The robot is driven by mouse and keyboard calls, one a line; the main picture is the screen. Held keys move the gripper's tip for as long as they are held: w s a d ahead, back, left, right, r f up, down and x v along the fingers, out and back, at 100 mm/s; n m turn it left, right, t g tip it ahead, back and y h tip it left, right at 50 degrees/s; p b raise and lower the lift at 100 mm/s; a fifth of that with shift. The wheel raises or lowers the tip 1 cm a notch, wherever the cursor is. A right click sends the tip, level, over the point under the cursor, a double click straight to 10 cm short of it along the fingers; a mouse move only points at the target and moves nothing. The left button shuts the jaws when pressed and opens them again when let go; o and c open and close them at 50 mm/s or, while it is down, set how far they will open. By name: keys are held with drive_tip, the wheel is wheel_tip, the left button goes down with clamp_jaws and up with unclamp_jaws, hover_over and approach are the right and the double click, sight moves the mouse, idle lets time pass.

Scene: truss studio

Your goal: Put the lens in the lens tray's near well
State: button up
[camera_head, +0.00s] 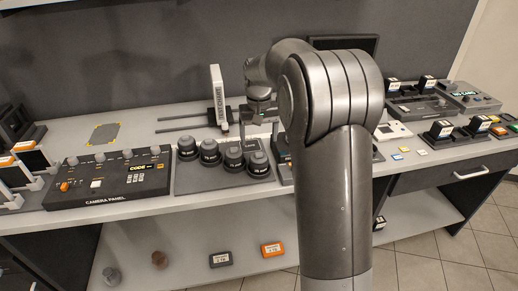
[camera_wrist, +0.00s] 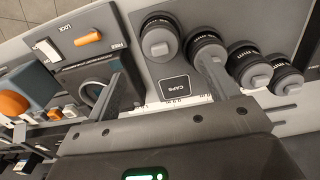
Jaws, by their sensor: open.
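Several short black lenses with grey tops stand in a row on a grey tray (camera_head: 182,187); the nearest-right one (camera_head: 258,163) also shows in the wrist view (camera_wrist: 158,40). The wrist view shows a dark label reading CAPS (camera_wrist: 174,88) on the tray. A dark round opening or lens (camera_wrist: 92,92) sits on the unit left of it, partly covered by a finger; I cannot tell which. My gripper (camera_head: 262,122) is above the tray's far right part. Its fingers, also in the wrist view (camera_wrist: 168,92), are apart with nothing seen held between them. I cannot identify the near well.
A unit with an orange LOCK/FREE lever (camera_wrist: 88,39) adjoins the tray. A camera panel (camera_head: 110,180) stands left of the tray. An upright white test chart (camera_head: 218,95) on rails rises behind it. My arm hides the bench's middle right. The bench around the grey mat (camera_head: 104,133) is clear.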

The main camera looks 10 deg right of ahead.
drive_tip(key=shift+r, duration=0.9)
drive_tip(key=s+r+t, duration=0.1)
drive_tip(key=s+r, duration=0.3)
drive_tip(key=s, duration=0.4)
drive_tip(key=s+r+t, duration=0.2)
drive_tip(key=s+r, duration=0.3)
drive_tip(key=s, duration=0.4)
drive_tip(key=s+f+t, duration=0.2)
drive_tip(key=s+f, duration=0.1)
drive_tip(key=s, duration=1.3)
drive_tip(key=shift+s+t, duration=0.25)
drive_tip(key=shift+t, duration=0.05)
